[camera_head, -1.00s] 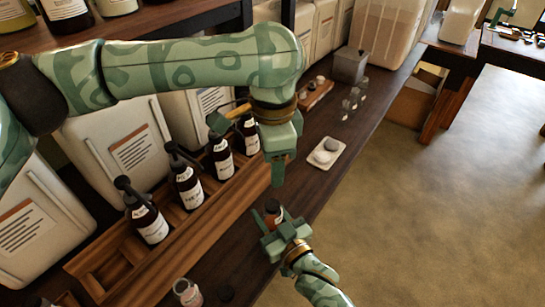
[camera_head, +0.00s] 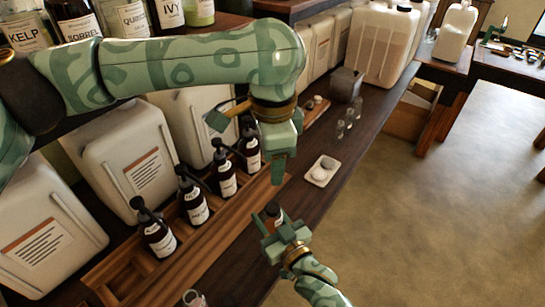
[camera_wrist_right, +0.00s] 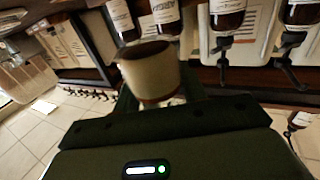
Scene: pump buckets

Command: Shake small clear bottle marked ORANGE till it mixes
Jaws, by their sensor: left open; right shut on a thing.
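My right gripper (camera_head: 277,236) is shut on a small bottle (camera_head: 273,211) with a dark cap and orange-brown contents, held upright near the bench's front edge. In the right wrist view it shows as a pale cylinder (camera_wrist_right: 150,72) with a brown rim between the fingers. Its label cannot be read, and the fingers hide its lower part. My left gripper (camera_head: 281,166) is open and empty, above and behind the bottle, pointing down.
Several dark pump bottles (camera_head: 193,204) stand in a wooden rack (camera_head: 130,278) at left, with white canisters (camera_head: 130,160) behind. A white dish (camera_head: 321,171) with pale stones and small glass vials (camera_head: 342,127) stand farther along the bench. Another small bottle (camera_head: 194,298) is at the bottom edge.

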